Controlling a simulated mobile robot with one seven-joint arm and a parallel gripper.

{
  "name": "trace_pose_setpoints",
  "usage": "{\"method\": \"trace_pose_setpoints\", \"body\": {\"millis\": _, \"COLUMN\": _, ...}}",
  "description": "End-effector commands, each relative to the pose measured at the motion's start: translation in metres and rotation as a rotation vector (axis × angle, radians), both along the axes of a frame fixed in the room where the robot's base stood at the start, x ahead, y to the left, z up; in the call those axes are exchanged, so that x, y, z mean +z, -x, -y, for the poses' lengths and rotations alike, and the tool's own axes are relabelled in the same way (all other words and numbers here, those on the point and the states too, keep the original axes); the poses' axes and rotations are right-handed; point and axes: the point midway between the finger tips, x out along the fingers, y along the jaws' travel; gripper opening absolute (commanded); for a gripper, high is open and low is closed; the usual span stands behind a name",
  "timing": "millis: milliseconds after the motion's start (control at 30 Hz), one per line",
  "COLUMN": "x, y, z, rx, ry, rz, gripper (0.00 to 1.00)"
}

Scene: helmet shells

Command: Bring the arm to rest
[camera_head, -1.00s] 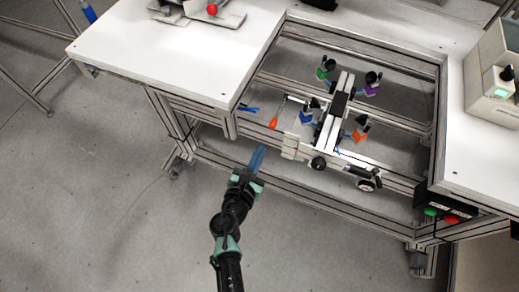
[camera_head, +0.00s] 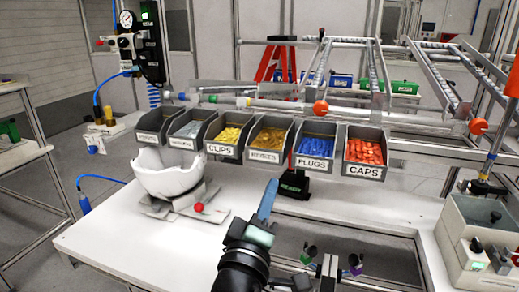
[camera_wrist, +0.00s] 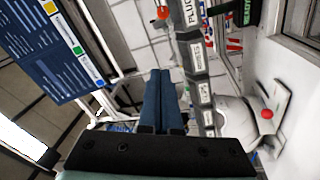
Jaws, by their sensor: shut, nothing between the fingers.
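My gripper (camera_head: 267,201) is raised in front of the bench in the head view, with its blue fingers pointing up. In the wrist view the two blue fingers (camera_wrist: 160,95) lie side by side, shut, with nothing between them. The arm comes up from the bottom middle of the head view, and its lower links are out of the picture. The gripper appears clear of the bench top and bins, though its exact distance from them is hard to tell.
A white helmet shell (camera_head: 168,176) sits on a grey stand with a red knob (camera_head: 198,208) on the white bench (camera_head: 115,235). Several labelled bins, including the caps bin (camera_head: 364,171), stand in a row behind. A beige machine (camera_head: 482,235) is at the right.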

Motion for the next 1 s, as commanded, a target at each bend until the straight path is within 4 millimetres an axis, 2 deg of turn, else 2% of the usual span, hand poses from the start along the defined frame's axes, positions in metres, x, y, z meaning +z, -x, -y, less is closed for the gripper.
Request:
{"method": "trace_pose_setpoints", "body": {"millis": 33, "x": 0.047, "y": 0.008, "z": 0.002, "rx": 0.042, "ry": -0.122, "rz": 0.097, "gripper": 0.00}}
{"method": "trace_pose_setpoints", "body": {"millis": 100, "x": 0.099, "y": 0.023, "z": 0.003, "rx": 0.118, "ry": -0.288, "rz": 0.217, "gripper": 0.00}}
{"method": "trace_pose_setpoints", "body": {"millis": 167, "x": 0.142, "y": 0.040, "z": 0.003, "rx": 0.197, "ry": -0.421, "rz": 0.315, "gripper": 0.00}}
{"method": "trace_pose_setpoints", "body": {"millis": 200, "x": 0.169, "y": 0.053, "z": 0.002, "rx": 0.256, "ry": -0.503, "rz": 0.377, "gripper": 0.00}}
{"method": "trace_pose_setpoints", "body": {"millis": 300, "x": 0.231, "y": 0.091, "z": -0.002, "rx": 0.415, "ry": -0.686, "rz": 0.515, "gripper": 0.00}}
{"method": "trace_pose_setpoints", "body": {"millis": 400, "x": 0.277, "y": 0.129, "z": -0.008, "rx": 0.572, "ry": -0.819, "rz": 0.616, "gripper": 0.00}}
{"method": "trace_pose_setpoints", "body": {"millis": 500, "x": 0.306, "y": 0.160, "z": -0.012, "rx": 0.695, "ry": -0.905, "rz": 0.675, "gripper": 0.00}}
{"method": "trace_pose_setpoints", "body": {"millis": 600, "x": 0.321, "y": 0.179, "z": -0.016, "rx": 0.770, "ry": -0.952, "rz": 0.705, "gripper": 0.00}}
{"method": "trace_pose_setpoints", "body": {"millis": 733, "x": 0.327, "y": 0.187, "z": -0.018, "rx": 0.805, "ry": -0.972, "rz": 0.716, "gripper": 0.00}}
{"method": "trace_pose_setpoints", "body": {"millis": 1000, "x": 0.326, "y": 0.186, "z": -0.018, "rx": 0.803, "ry": -0.971, "rz": 0.713, "gripper": 0.00}}
